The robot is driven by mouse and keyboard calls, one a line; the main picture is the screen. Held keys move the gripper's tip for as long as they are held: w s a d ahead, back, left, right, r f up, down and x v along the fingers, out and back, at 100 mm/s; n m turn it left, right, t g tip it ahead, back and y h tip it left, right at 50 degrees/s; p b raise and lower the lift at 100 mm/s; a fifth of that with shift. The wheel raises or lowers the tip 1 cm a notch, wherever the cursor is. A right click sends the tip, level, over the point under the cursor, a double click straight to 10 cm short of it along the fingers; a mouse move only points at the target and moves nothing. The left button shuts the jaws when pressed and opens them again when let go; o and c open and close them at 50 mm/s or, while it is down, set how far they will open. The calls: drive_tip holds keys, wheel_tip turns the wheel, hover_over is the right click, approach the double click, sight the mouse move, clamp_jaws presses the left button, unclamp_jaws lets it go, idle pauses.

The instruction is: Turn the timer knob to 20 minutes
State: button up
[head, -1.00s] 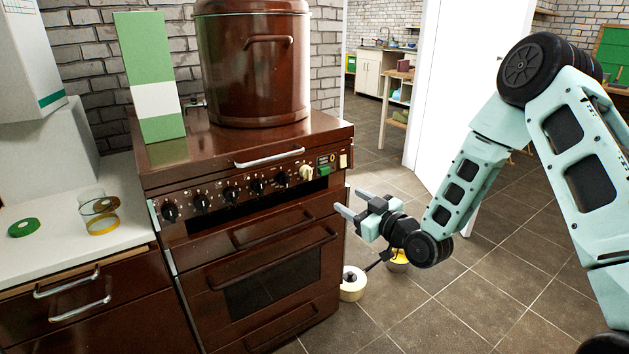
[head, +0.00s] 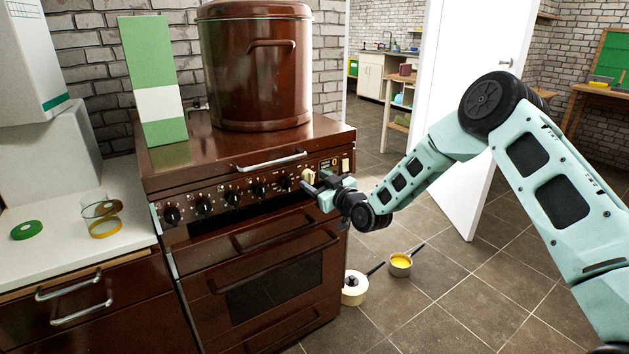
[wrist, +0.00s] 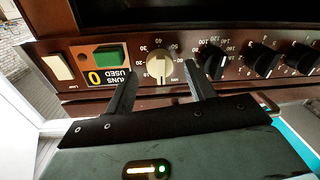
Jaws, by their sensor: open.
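The cream timer knob (wrist: 160,66) is on the cooker's brown control panel, with a minute scale around it in the wrist view. It has a raised bar standing about upright in that picture; which number it points to is unclear. In the head view the knob (head: 308,176) is at the right end of the knob row. My gripper (wrist: 160,72) is open, its two dark fingers on either side of the knob with visible gaps. In the head view my gripper (head: 313,184) is right in front of the panel, partly covering the area around the knob.
Black knobs (wrist: 215,63) sit beside the timer knob. A green button (wrist: 110,54), a "RUNS USED" counter (wrist: 108,78) and a cream switch (wrist: 58,67) lie on its other side. A handle bar (head: 270,161) juts out above the panel. Pans (head: 401,262) stand on the floor.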

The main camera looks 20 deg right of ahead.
drive_tip(key=shift+w+a, duration=0.25)
drive_tip(key=shift+w, duration=0.4)
drive_tip(key=c, duration=1)
